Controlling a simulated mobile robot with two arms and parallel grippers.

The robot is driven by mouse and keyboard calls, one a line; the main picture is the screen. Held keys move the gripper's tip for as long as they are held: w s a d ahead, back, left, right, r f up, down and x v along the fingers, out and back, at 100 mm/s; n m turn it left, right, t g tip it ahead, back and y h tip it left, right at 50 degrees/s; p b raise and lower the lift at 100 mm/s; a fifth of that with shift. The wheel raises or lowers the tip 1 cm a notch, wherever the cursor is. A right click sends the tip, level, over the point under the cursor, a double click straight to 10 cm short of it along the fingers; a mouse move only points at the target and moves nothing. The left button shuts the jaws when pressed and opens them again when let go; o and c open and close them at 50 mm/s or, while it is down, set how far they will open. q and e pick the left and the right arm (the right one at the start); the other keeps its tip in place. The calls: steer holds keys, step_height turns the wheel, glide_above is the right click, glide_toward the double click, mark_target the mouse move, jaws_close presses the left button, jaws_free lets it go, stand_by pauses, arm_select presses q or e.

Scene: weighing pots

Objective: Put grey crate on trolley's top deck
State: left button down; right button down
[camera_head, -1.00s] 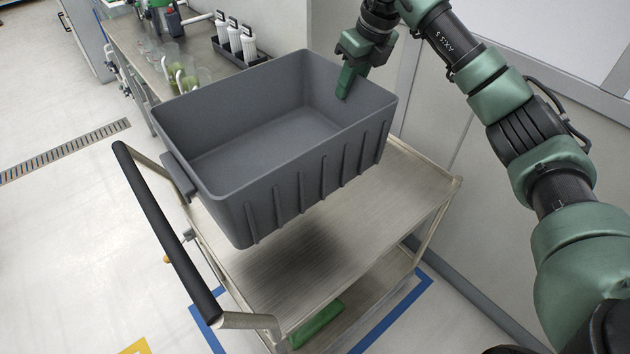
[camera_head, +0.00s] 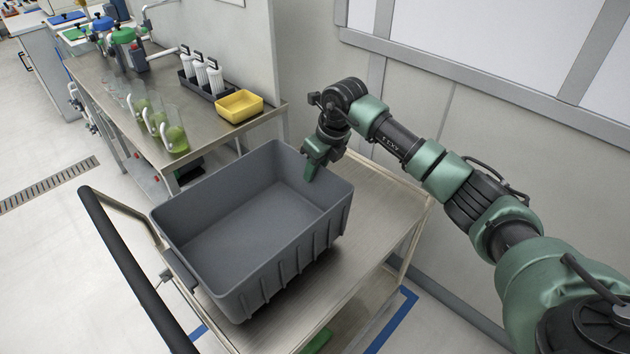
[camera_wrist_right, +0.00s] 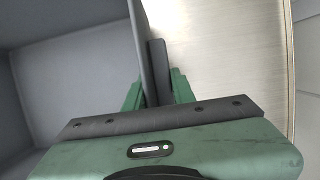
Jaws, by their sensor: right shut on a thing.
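The grey crate (camera_head: 262,243) is upright and empty over the trolley's top deck (camera_head: 378,225), toward its handle side. It looks very low over the deck or resting on it; I cannot tell which. My right gripper (camera_head: 313,165) is shut on the crate's far right end wall. In the right wrist view the green fingers (camera_wrist_right: 155,90) straddle the crate's wall (camera_wrist_right: 143,50), with the crate's inside to the left and the bare deck (camera_wrist_right: 215,60) to the right. My left gripper is not in view.
The trolley's black push handle (camera_head: 135,270) runs along the near left. A steel bench (camera_head: 190,110) behind holds a yellow bin (camera_head: 239,105), white bottles in a dark rack (camera_head: 203,75) and green-filled jugs (camera_head: 160,120). A wall stands close on the right.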

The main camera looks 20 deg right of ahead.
mark_target(315, 182)
steer(key=shift+f, duration=2.1)
steer(key=c, duration=1.2)
jaws_free()
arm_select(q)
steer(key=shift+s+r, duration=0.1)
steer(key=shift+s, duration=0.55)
arm_select(e)
steer(key=shift+o, duration=0.2)
steer(key=b+v, duration=0.1)
steer(key=v, duration=1.1)
steer(key=shift+s, duration=0.1)
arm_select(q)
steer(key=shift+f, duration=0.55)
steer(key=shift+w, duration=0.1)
arm_select(e)
steer(key=shift+f, duration=0.1)
